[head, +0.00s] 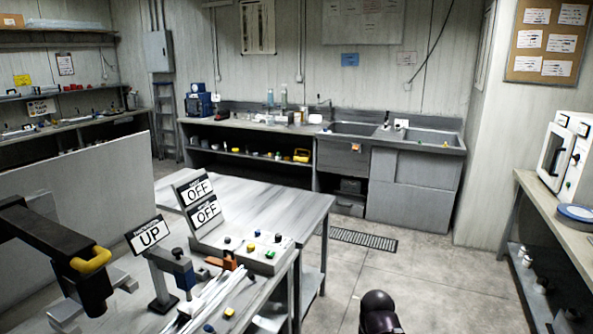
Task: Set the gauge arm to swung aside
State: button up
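A workbench with a fixture stands at the lower left. A large black arm with a yellow grip (90,261) reaches in from the left edge. I cannot tell which of these parts is the gauge arm, or whether it is swung aside. My gripper is not in view; only a dark rounded part of my arm shows at the bottom centre.
A control box (262,256) with several coloured knobs and two OFF signs (200,200) stands on the bench's far side. A grey table (300,205) is behind it. Floor (440,280) is open to the right, up to a side bench (555,225). Sinks line the back wall.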

aim_at(172, 262)
jog(key=u, duration=1.25)
